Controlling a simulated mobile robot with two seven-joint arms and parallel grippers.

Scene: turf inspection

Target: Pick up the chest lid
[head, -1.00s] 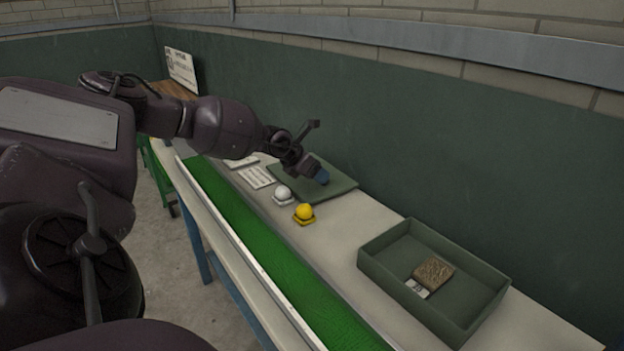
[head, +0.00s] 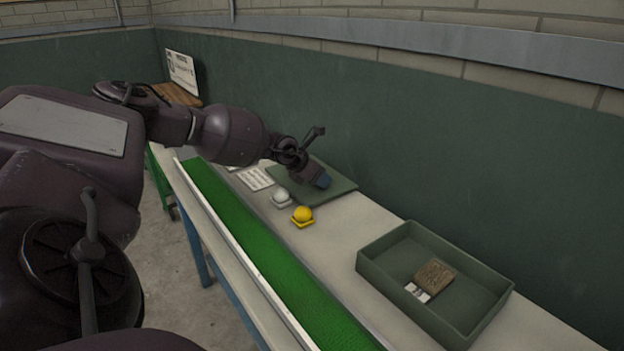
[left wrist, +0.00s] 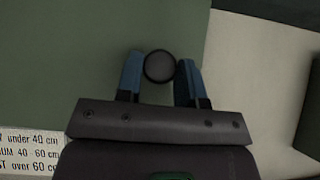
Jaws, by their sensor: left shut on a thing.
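The chest lid (head: 340,188) is a flat dark green panel lying over the pale bench near the wall. It fills much of the left wrist view (left wrist: 60,60). A dark round knob (left wrist: 159,66) stands on it. My left gripper (head: 322,181) reaches down over the lid, and its blue fingers (left wrist: 160,80) are on either side of the knob, closed on it. Whether the lid is clear of the bench cannot be told. The open green chest (head: 385,283) stands to the right on the bench. My right gripper is not in view.
The chest holds a brown block (head: 434,276) and a small white card (head: 417,292). A yellow ball (head: 302,214) and a white ball (head: 281,196) stand on small bases in front of the lid. A printed card (head: 256,179) lies left of them. A green turf strip (head: 265,255) runs along the front.

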